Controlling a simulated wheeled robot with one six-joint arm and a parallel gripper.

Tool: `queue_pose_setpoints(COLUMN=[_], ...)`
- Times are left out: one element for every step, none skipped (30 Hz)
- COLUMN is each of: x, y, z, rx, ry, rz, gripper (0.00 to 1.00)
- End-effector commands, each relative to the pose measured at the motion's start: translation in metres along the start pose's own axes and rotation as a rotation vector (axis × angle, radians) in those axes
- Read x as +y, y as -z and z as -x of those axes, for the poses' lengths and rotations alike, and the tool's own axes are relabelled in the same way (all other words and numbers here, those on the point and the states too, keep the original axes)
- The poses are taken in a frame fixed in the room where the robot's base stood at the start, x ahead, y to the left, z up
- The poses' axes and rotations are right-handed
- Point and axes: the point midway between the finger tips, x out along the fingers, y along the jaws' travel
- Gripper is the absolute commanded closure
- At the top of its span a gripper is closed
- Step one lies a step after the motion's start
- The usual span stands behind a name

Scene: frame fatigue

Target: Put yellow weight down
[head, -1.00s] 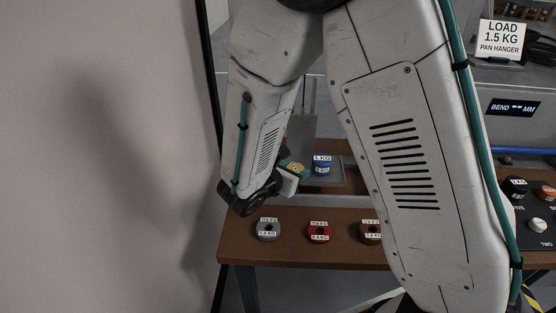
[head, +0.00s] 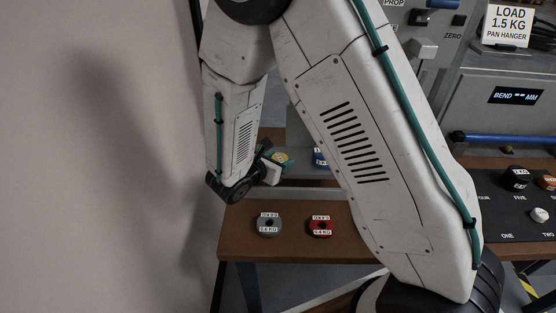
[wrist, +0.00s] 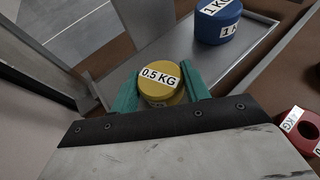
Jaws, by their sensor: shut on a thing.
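The yellow weight (wrist: 160,76), labelled 0.5 KG, is between the teal fingers of my gripper (wrist: 159,88) in the wrist view. My gripper is shut on it. In the head view the yellow weight (head: 280,157) shows at the tip of my gripper (head: 273,168), partly hidden by it. A grey metal tray (wrist: 165,38) lies behind and below the yellow weight. I cannot tell whether the weight touches it. A blue 1 KG weight (wrist: 217,22) stands on the tray, to the right of the yellow one.
A red weight (head: 320,226) and a grey weight (head: 268,225) sit on the brown bench front. A dark panel (head: 500,220) with more weights is at the right. A sign (head: 508,25) reads load 1.5 KG, pan hanger. My arm hides the middle.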

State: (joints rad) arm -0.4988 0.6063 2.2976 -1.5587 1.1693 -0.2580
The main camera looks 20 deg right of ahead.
Motion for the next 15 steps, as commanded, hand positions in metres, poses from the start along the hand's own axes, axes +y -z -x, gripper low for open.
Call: queue_pose_setpoints(x=[0.0004,0.0005,0.0006,0.0006,0.0007,0.0007,0.0008,0.0008,0.0009,0.0009,0.0010,0.0010,0.0010,0.0011,0.0011], y=[0.0003,0.0011,0.0023,0.0026,0.0025,0.0025,0.0026,0.0026,0.0026,0.0026,0.0027,0.0027,0.0027,0.0024,0.0014], z=[0.0002,0.0001,-0.0002,-0.0001,0.0001,0.0002,0.0003,0.0004,0.0005,0.0006,0.0006,0.0007,0.0008,0.0009,0.0013], rx=[-0.001,-0.001,-0.001,0.000,0.000,0.000,0.000,0.000,0.000,0.000,0.000,0.000,0.000,0.000,0.000], ry=[-0.001,-0.001,-0.001,-0.001,-0.002,-0.002,-0.002,-0.002,-0.002,-0.002,-0.003,-0.003,-0.003,-0.003,-0.003], rz=[0.000,0.000,0.000,0.001,0.000,0.001,0.001,0.001,0.001,0.001,0.001,0.001,0.001,0.001,0.001], gripper=[0.93,0.93,0.93,0.48,0.40,0.32,0.32,0.32,0.32,0.32,0.32,0.32,0.32,0.32,0.32])
